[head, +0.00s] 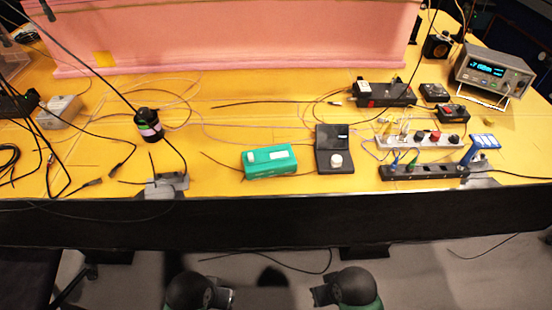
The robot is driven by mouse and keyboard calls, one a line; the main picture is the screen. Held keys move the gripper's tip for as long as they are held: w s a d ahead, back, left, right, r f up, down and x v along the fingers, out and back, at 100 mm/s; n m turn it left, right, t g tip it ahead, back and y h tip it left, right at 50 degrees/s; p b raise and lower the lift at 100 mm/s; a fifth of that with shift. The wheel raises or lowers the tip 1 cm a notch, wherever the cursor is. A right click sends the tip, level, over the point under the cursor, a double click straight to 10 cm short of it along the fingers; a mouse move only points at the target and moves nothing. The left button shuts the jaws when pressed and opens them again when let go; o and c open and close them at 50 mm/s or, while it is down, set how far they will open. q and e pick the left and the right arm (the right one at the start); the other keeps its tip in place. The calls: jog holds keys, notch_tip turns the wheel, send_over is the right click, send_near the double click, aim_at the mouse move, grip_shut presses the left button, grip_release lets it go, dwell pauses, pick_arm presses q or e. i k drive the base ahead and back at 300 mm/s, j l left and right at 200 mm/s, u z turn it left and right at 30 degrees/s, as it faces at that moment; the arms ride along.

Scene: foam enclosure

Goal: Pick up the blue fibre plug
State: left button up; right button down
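A small blue plug (395,159) stands in the dark low rack (440,173) near the table's front edge at the right. A green plug (413,161) stands just to its right in the same rack. How deep the blue plug sits is too small to tell. The dark ends of my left arm (190,290) and my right arm (355,286) show at the bottom edge, below the table front and well apart from the plug. No fingers can be made out clearly, and nothing held is visible.
A blue stand (471,151) rises at the rack's right end. Behind the rack is a pale strip (400,142) with several connectors. A black box with a white knob (335,148) and a green box (268,161) lie to the left. Loose cables cross the yellow table.

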aim_at(393, 164)
jog(key=k+j+u, duration=0.1)
jog(key=k+u, duration=0.35)
jog(key=k, duration=0.5)
